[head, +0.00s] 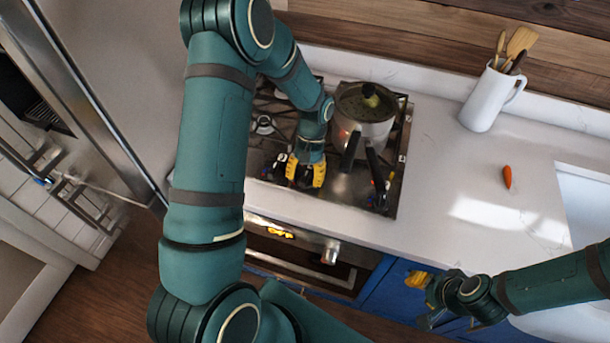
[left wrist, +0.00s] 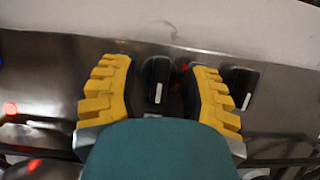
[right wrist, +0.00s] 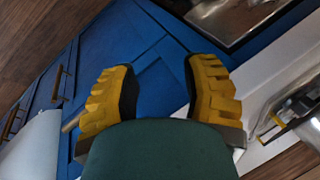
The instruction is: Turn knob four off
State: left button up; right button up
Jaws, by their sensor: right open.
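My left gripper (head: 305,172) is low over the front control strip of the cooktop (head: 338,188). In the left wrist view its yellow fingers (left wrist: 158,75) are spread, one on each side of a black knob with a white mark (left wrist: 157,78). Gaps show between the fingers and that knob. A second black knob (left wrist: 239,86) stands just beyond the right finger. Which knob is number four, I cannot tell. My right gripper (head: 429,299) is open and empty, in front of the blue cabinets.
A lidded pot (head: 376,128) stands on the cooktop behind the left gripper, its handles pointing towards the front. A white pitcher of utensils (head: 487,100) and a carrot (head: 507,177) are on the counter to the right. Oven front (head: 300,255) is below.

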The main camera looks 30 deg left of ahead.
pick_arm(q)
jog(key=shift+r, duration=0.1)
jog(key=v, duration=1.1)
jog(key=shift+w+r, duration=0.2)
jog(key=shift+r, duration=0.15)
